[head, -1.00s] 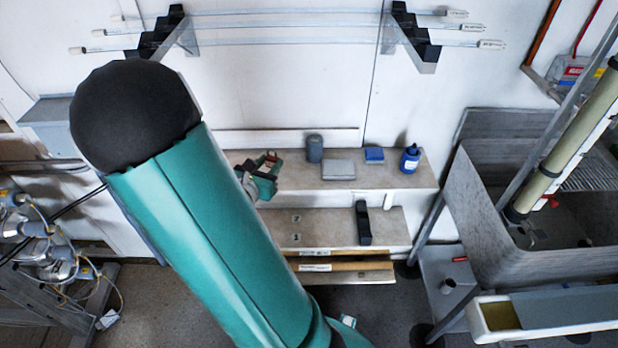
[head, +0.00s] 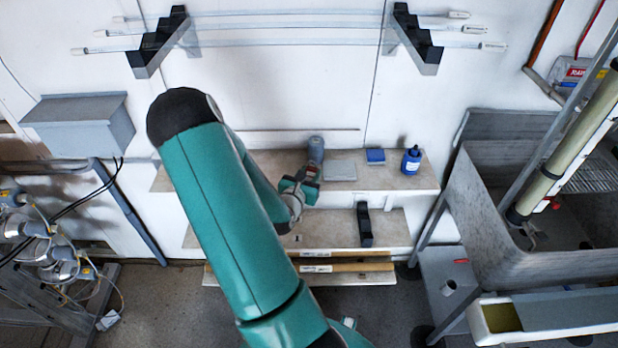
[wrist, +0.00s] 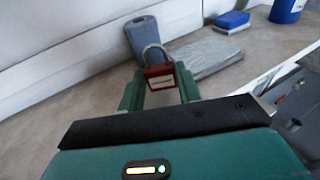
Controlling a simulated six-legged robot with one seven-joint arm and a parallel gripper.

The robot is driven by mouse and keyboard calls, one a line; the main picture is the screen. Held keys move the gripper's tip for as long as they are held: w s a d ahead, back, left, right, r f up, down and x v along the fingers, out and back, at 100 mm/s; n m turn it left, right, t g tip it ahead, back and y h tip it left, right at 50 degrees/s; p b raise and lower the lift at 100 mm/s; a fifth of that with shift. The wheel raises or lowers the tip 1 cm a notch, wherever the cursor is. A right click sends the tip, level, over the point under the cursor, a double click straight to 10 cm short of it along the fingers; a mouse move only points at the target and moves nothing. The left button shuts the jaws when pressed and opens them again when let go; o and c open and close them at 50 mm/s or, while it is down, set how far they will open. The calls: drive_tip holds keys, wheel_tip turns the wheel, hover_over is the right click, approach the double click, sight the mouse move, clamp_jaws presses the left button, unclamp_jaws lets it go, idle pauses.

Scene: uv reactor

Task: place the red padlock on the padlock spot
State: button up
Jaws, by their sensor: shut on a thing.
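The red padlock (wrist: 159,79) is held between the green fingers of my gripper (wrist: 160,92), with its silver shackle upward. A small dark mark (head: 297,238) lies on the lower shelf below my gripper. I cannot tell whether it is the padlock spot. My arm hides the left part of both shelves.
A black block (head: 364,224) stands on the lower shelf (head: 388,226). A grey sink (head: 470,225) is at right.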

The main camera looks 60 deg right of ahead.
drive_tip(key=shift+f, duration=0.65)
drive_tip(key=shift+f, duration=0.2)
drive_tip(key=o, duration=1)
drive_tip(key=shift+o, duration=0.2)
drive_tip(key=shift+r, duration=0.1)
